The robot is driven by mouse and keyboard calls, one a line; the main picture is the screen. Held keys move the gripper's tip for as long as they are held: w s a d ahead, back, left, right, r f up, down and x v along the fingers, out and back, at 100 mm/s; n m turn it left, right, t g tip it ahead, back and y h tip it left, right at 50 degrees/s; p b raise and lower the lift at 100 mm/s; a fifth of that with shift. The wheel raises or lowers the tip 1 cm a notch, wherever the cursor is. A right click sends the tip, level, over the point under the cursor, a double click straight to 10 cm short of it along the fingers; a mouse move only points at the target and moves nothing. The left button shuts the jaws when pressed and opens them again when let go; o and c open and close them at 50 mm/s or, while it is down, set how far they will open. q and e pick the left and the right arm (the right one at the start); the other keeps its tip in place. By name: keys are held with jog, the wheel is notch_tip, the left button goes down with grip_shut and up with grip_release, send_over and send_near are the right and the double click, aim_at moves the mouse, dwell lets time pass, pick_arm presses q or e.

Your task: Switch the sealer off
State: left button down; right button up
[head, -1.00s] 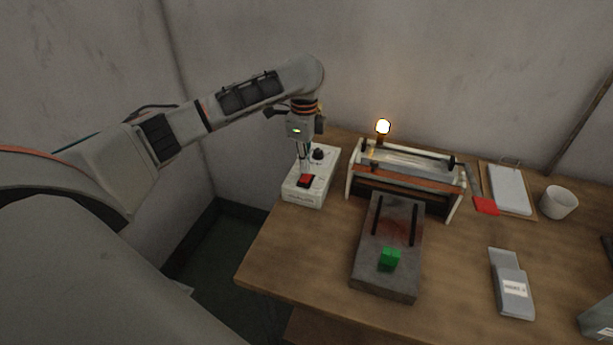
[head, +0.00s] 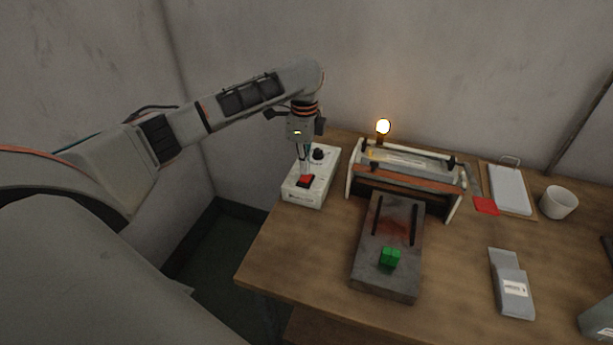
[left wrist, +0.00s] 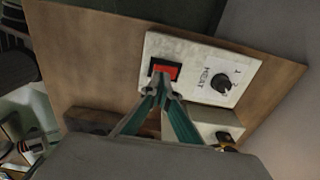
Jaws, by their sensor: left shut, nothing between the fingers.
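The sealer's white control box (head: 325,168) stands at the table's back left corner. It has a red rocker switch (head: 306,181) at its front and a black knob (head: 318,154) behind it. In the left wrist view the red switch (left wrist: 165,70) sits left of the knob (left wrist: 221,84), beside the word HEAT. My left gripper (head: 304,173) is shut and empty, pointing down with its tips at or just above the switch; contact is hard to tell. The sealer (head: 410,176) stands right of the box, with a lit lamp (head: 383,126) behind it. My right gripper is not in view.
A dark plate (head: 384,279) with a green block (head: 390,257) lies before the sealer. A grey pouch (head: 505,266), red piece (head: 486,206), clipboard (head: 510,190) and white cup (head: 558,202) are to the right. The table's left front area is bare.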

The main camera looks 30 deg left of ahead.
aim_at(305, 179)
pick_arm(q)
jog(key=shift+f, duration=1.4)
dwell(1.2)
jog(key=shift+r, duration=3.5)
